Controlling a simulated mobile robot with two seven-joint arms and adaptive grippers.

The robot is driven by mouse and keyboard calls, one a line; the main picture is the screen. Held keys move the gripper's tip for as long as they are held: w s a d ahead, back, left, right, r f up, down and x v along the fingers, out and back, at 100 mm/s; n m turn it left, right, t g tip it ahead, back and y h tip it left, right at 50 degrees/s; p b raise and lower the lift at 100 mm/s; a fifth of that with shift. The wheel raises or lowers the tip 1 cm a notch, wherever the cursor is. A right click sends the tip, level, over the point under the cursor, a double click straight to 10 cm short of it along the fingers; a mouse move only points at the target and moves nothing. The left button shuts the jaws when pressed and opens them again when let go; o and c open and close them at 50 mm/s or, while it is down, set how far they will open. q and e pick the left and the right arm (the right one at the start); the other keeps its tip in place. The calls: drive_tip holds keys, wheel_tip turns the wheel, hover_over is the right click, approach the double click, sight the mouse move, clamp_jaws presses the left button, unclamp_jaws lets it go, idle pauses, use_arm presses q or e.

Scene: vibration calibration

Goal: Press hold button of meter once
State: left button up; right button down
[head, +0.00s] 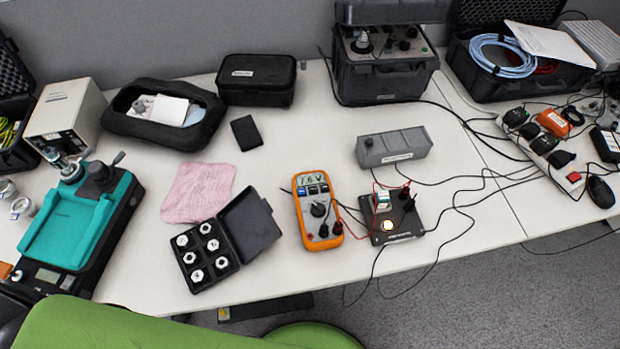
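The meter (303,220) is an orange handheld multimeter lying on the white table near its front edge, turned slightly. Its lit display (311,179) at the top shows digits that look like "16V", with any decimal point too small to read. A row of small blue and dark buttons (313,190) sits just under the display; their labels are too small to read, so I cannot tell which is the hold button. A dark round dial (319,210) is below them. Leads plug into its lower end. Neither of my grippers is in view.
Right of the meter is a black box (405,228) with a lit button and cables. Left is an open black case (250,226) of metal pieces and a pink cloth (197,192). A grey box (394,146) stands behind. A green chair (130,328) stands at the front edge.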

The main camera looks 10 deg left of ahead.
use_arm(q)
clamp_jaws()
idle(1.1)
